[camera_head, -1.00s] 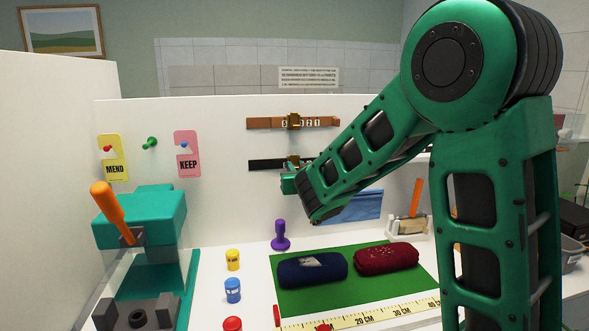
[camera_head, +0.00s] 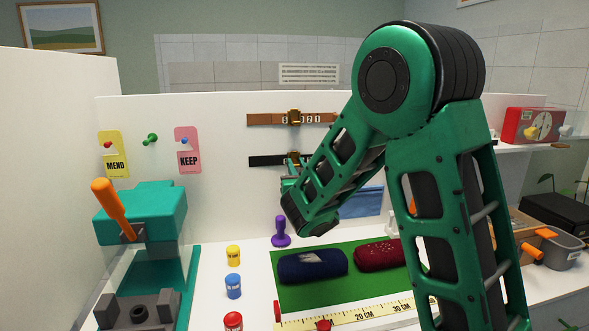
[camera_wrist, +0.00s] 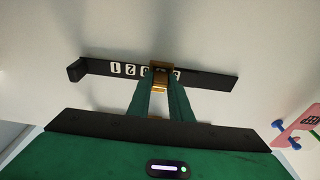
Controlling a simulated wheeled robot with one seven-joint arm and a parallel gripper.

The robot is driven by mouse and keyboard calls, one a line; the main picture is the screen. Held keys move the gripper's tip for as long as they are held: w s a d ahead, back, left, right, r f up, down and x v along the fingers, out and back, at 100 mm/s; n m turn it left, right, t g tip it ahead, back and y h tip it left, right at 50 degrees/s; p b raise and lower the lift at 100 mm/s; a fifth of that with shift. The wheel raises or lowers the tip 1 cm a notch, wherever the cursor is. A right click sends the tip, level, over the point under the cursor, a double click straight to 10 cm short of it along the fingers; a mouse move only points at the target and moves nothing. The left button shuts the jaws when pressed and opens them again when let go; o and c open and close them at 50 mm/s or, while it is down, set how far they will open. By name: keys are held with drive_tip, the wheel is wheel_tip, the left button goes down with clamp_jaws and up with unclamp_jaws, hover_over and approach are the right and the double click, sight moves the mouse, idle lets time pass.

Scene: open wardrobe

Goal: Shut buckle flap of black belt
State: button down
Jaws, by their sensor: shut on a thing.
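The black belt (camera_head: 266,160) is fixed across the white back panel, below a brown belt. Its gold buckle (camera_head: 293,158) shows just above my gripper. In the wrist view the black belt (camera_wrist: 210,79) runs across the panel with white number tiles beside the gold buckle (camera_wrist: 160,76). My arm hides the belt's right part in the head view, and the fingers cover part of the buckle, so the flap's exact angle is unclear.
The brown belt (camera_head: 263,119) with its own gold buckle hangs above. Pink KEEP tag (camera_head: 187,150) and yellow MEND tag (camera_head: 115,154) hang left. Below are a purple stamp (camera_head: 281,232), a green mat (camera_head: 290,300) with rolled garments, and a teal press (camera_head: 150,215).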

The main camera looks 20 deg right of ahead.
drive_tip(key=c, duration=1.6)
unclamp_jaws()
drive_tip(key=shift+w+f, duration=0.1)
drive_tip(key=shift+f, duration=0.05)
drive_tip(key=shift+s+a+f, duration=0.2)
drive_tip(key=shift+s+f, duration=0.05)
drive_tip(key=shift+s, duration=1.5)
drive_tip(key=shift+s+a+f, duration=0.2)
drive_tip(key=shift+s, duration=1.55)
drive_tip(key=shift+s+a+f, duration=0.2)
drive_tip(key=shift+s+f, duration=0.05)
drive_tip(key=shift+s, duration=1.5)
